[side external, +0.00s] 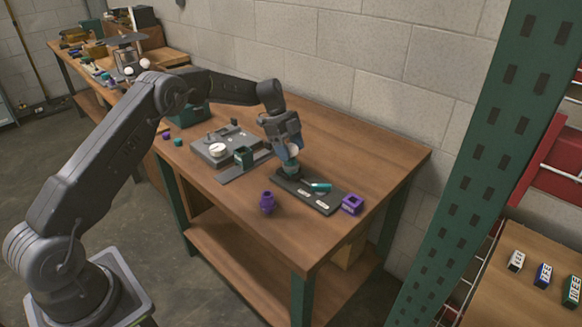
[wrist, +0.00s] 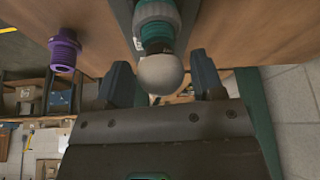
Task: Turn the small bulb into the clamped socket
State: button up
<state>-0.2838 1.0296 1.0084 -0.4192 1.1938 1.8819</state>
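The small bulb has a white globe (wrist: 160,74) and shows in the wrist view at the mouth of a teal socket (wrist: 157,32). In the side view the bulb (side external: 293,150) is partly hidden by my gripper and sits upright above the socket (side external: 290,168), at the far-left end of a dark base plate (side external: 322,203). How deep its thread sits is hidden. My gripper (wrist: 161,72) has one finger on each side of the globe. A narrow gap shows at the right finger; the left finger's edge lies close to the globe. The gripper (side external: 290,155) looks open around the bulb.
A purple threaded part (wrist: 64,50) stands near the front table edge, also in the side view (side external: 267,202). A purple square part (side external: 352,204) stands by the plate's right end. A teal piece (side external: 321,187) lies on the plate. A grey fixture (side external: 215,147) stands left.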

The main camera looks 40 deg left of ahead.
jog(key=shift+o, duration=0.8)
jog(key=w+v, duration=0.1)
jog(key=v, duration=1.2)
jog(key=s+d+r+n+y, duration=0.1)
jog(key=s+d+r+n, duration=0.4)
jog(key=r, duration=0.4)
jog(key=s+d+r+n+t+y, duration=0.1)
jog(key=s+d+r+n, duration=0.15)
jog(key=s, duration=0.35)
jog(key=s+d+r+n+t+y, duration=0.1)
jog(key=s+d+r, duration=0.2)
jog(key=s, duration=0.4)
jog(key=s+d+f+n+t, duration=0.1)
jog(key=s+d+f+n, duration=0.1)
jog(key=s, duration=0.8)
jog(key=s+d+f+n+t+y, duration=0.1)
jog(key=s+f+n, duration=0.4)
jog(key=s, duration=0.6)
jog(key=shift+s+d+f+n+t, duration=0.2)
jog(key=shift+d+n+t, duration=0.3)
jog(key=shift+d, duration=0.6)
